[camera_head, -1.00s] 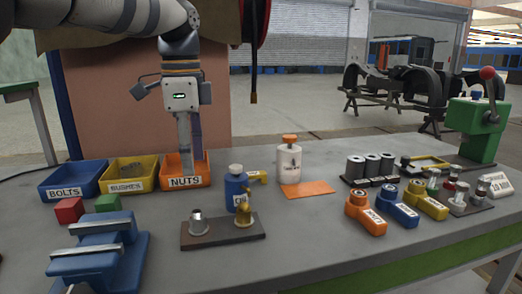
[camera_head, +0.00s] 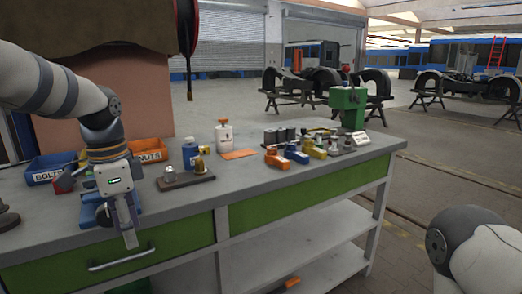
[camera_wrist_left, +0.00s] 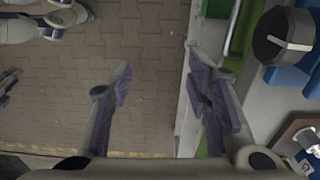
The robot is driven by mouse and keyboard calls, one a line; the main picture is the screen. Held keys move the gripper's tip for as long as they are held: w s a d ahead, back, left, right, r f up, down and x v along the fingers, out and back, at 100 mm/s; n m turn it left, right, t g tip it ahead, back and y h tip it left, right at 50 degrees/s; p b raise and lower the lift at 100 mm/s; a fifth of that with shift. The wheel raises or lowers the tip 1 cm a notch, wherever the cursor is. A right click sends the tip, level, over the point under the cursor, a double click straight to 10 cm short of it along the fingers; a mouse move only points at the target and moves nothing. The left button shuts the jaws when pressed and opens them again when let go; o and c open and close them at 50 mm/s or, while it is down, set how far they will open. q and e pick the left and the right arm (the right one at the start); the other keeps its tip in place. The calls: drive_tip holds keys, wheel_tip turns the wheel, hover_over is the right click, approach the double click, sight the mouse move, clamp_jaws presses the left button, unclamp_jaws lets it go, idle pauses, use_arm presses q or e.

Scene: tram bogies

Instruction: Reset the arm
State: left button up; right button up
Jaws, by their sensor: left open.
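My left gripper (camera_head: 128,228) hangs at the front edge of the bench (camera_head: 225,200), in front of the blue vise (camera_head: 92,212). It points down over the green drawer front. In the left wrist view my left gripper (camera_wrist_left: 160,95) has its two fingers spread wide apart. Only brick floor and the bench's edge show between them, so it is empty. Part of my right arm shows at the lower right of the head view, but its gripper is out of the picture.
The bench holds blue BOLTS (camera_head: 40,178) and orange NUTS (camera_head: 163,145) bins, a white bottle (camera_head: 223,136), a blue bottle (camera_head: 190,155), and a green press (camera_head: 347,105). An orange item (camera_head: 291,282) lies low under the bench.

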use_arm(q)
drive_tip(key=s+d+f+n, duration=0.1)
drive_tip(key=s+f, duration=0.2)
drive_tip(key=f, duration=0.5)
drive_tip(key=s+d+f+n+g, duration=0.1)
drive_tip(key=s+d+f+n, duration=0.1)
drive_tip(key=f, duration=0.6)
drive_tip(key=s+d+f+n, duration=0.1)
drive_tip(key=s+f, duration=0.2)
drive_tip(key=f, duration=0.4)
drive_tip(key=s+f+n, duration=0.4)
drive_tip(key=s+f, duration=0.5)
drive_tip(key=s, duration=0.4)
drive_tip(key=s+a+f+n, duration=0.1)
drive_tip(key=s+n, duration=0.2)
drive_tip(key=s, duration=1.1)
drive_tip(key=shift+s+a+n, duration=0.25)
drive_tip(key=shift+a+n, duration=0.05)
